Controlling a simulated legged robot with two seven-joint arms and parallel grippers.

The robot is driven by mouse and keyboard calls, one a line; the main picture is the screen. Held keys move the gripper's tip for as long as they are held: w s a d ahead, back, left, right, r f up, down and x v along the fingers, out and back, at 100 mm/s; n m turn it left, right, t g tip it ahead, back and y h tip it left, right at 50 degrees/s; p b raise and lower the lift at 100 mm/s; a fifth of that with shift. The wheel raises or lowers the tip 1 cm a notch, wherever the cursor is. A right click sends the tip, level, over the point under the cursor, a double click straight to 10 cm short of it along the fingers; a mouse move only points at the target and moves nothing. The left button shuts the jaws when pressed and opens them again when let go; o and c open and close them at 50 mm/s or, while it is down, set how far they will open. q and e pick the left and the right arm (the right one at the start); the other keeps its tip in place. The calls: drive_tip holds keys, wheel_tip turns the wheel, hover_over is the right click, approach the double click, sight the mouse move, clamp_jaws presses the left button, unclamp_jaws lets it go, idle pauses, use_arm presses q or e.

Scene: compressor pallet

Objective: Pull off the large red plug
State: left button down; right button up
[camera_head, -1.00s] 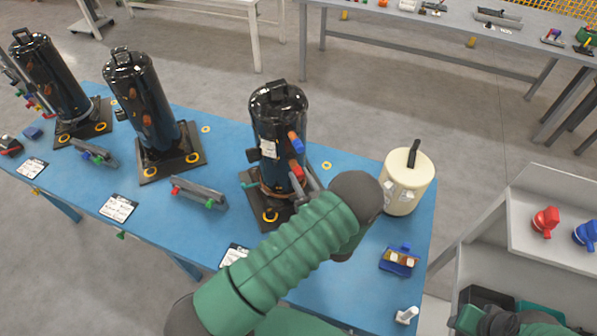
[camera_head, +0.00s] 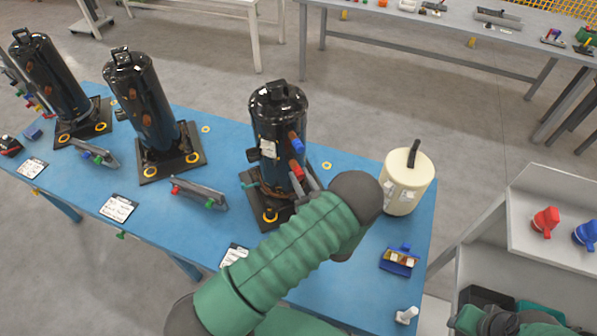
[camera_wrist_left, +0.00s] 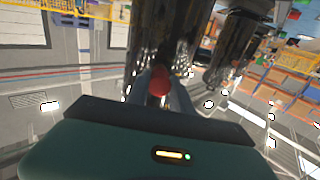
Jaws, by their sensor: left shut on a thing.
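The large red plug (camera_head: 297,172) sits on the right side of the nearest black compressor (camera_head: 278,122), below a blue plug (camera_head: 296,142). My left gripper (camera_head: 306,180) reaches it from the lower right and is shut on it. In the left wrist view the red plug (camera_wrist_left: 160,82) shows between the two fingers of my left gripper (camera_wrist_left: 159,92), close against the dark compressor body. I cannot tell whether the plug is still seated on its stub. My right gripper (camera_head: 468,318) shows only in part at the lower right edge, and its jaws are not clear.
A cream canister (camera_head: 408,180) stands right of my left forearm, with a blue tray (camera_head: 399,262) nearer. Two more black compressors (camera_head: 143,102) stand to the left on the blue table (camera_head: 225,150). A grey shelf (camera_head: 530,190) at right holds a red cap and a blue cap.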

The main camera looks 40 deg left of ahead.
sight(301, 178)
use_arm(q)
drive_tip(key=shift+d, duration=0.1)
idle(0.3)
drive_tip(key=shift+s+d+f, duration=0.1)
drive_tip(key=shift+d+f, duration=0.05)
drive_tip(key=shift+r+v, duration=0.25)
drive_tip(key=shift+v, duration=0.75)
drive_tip(key=shift+s+d+f, duration=0.1)
drive_tip(key=shift+s+d, duration=0.1)
drive_tip(key=shift+d, duration=0.2)
drive_tip(key=shift+s+d, duration=0.1)
drive_tip(key=shift+s, duration=0.1)
drive_tip(key=shift+s+d, duration=0.1)
drive_tip(key=shift+d, duration=0.05)
drive_tip(key=shift+v, duration=1)
